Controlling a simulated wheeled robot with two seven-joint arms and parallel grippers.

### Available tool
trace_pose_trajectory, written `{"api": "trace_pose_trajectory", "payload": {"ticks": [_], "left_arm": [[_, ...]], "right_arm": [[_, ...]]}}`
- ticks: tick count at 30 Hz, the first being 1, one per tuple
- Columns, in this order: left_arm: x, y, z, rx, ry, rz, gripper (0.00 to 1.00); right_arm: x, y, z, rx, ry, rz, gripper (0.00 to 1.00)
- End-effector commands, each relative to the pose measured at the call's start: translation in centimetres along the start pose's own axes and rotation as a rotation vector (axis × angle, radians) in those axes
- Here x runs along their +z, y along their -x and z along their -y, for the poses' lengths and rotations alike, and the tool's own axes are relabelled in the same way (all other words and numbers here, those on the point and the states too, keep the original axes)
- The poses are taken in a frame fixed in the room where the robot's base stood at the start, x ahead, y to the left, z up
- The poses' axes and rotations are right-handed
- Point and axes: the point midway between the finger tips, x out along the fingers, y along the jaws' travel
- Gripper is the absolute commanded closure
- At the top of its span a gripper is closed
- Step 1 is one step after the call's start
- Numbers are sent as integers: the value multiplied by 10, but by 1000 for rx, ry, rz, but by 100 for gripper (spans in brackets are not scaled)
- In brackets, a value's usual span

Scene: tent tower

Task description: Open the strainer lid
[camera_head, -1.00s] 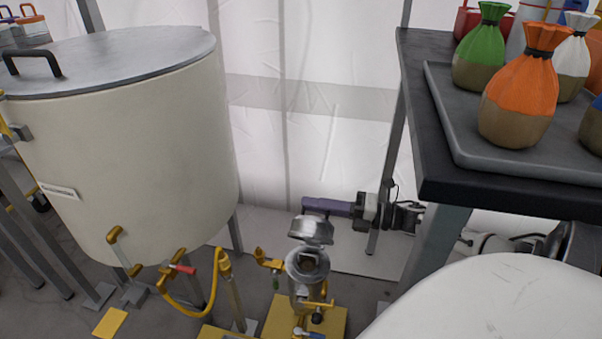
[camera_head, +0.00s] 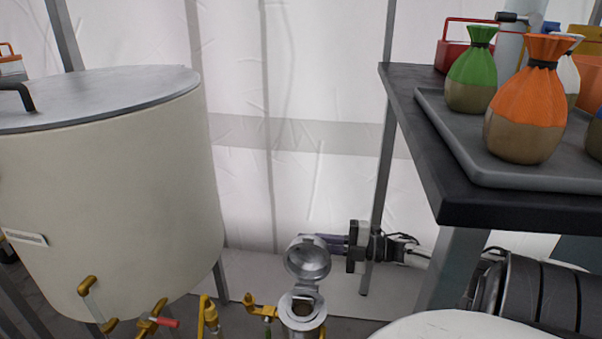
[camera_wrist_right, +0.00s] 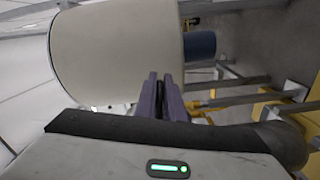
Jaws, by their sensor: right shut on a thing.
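The strainer (camera_head: 302,312) is a metal cup with a round open mouth, low in the middle of the head view. Its round metal lid (camera_head: 308,262) stands raised behind the mouth on a hinge, its hollow inner side facing me. My right gripper (camera_head: 328,242) reaches in from the right, and its purple fingers are shut on the lid at its upper rim. The fingers also show close together in the right wrist view (camera_wrist_right: 160,98), where I cannot make out the lid. My left gripper is not in view.
A large cream tank (camera_head: 110,190) with a grey lid and yellow valves stands at the left. A dark table (camera_head: 470,210) at the right carries a grey tray (camera_head: 490,172) with several coloured sacks. A white tent wall (camera_head: 295,60) closes the back.

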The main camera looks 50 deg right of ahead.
Motion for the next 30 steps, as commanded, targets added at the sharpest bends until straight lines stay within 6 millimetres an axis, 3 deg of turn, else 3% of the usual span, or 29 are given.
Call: {"api": "trace_pose_trajectory", "payload": {"ticks": [18, 19, 22, 30], "left_arm": [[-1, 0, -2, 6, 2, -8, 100], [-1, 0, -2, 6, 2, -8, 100], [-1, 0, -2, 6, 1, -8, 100], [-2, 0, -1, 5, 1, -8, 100]], "right_arm": [[3, 7, 4, 3, 0, 6, 100], [3, 7, 4, 3, 0, 6, 88], [3, 7, 4, 2, 0, 7, 74], [3, 7, 3, 2, 2, 7, 74]]}}
